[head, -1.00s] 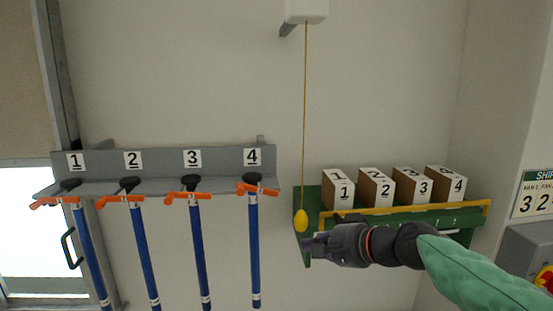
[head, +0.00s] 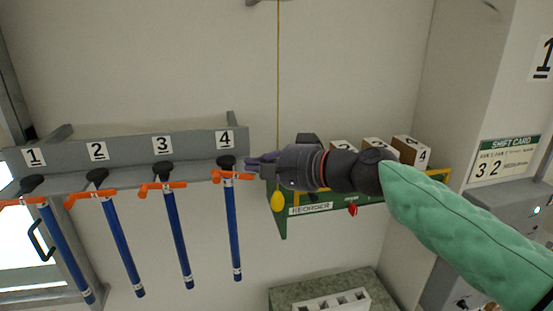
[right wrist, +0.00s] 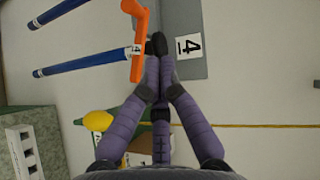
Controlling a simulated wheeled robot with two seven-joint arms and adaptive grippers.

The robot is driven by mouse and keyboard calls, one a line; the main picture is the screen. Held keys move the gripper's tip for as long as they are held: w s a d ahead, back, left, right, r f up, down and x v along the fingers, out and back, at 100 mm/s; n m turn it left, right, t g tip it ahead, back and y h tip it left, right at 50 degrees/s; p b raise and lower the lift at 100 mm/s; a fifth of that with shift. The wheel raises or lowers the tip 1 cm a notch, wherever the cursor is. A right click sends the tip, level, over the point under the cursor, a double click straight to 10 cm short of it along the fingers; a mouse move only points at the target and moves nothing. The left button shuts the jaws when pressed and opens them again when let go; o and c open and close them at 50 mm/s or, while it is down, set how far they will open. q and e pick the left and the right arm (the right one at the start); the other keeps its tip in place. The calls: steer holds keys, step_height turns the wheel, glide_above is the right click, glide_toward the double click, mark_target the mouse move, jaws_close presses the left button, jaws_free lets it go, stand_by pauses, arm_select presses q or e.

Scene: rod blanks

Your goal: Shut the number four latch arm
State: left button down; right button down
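The number four latch arm (head: 232,176) is the orange piece under the 4 label (head: 225,140), at the right end of the grey rack (head: 120,150). It lies across the top of the fourth blue rod (head: 234,235); I cannot tell whether it is latched. In the right wrist view the orange arm (right wrist: 140,65) is just left of my fingertips. My right gripper (head: 256,166) is at the rack's right end, close beside the latch arm; contact is unclear. Its fingers (right wrist: 157,48) are together, with nothing seen between them. My left gripper is not in view.
Three more blue rods with orange arms hang to the left, under labels 1 to 3. A yellow pull knob (head: 278,201) hangs on a cord just below my right gripper. A green shelf (head: 285,222) with numbered boxes (head: 411,151) is partly behind my right arm.

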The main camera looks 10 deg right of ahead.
mark_target(220, 176)
steer(key=a, duration=0.1)
steer(key=a+f+p, duration=0.1)
steer(key=a, duration=0.2)
steer(key=shift+w+a+f, duration=0.15)
steer(key=shift+w+a, duration=0.1)
steer(key=shift+w, duration=0.15)
steer(key=shift+d, duration=0.1)
steer(key=shift+f, duration=0.1)
steer(key=shift+a+f+b, duration=0.4)
steer(key=shift+f+b, duration=0.2)
steer(key=shift+b, duration=0.6)
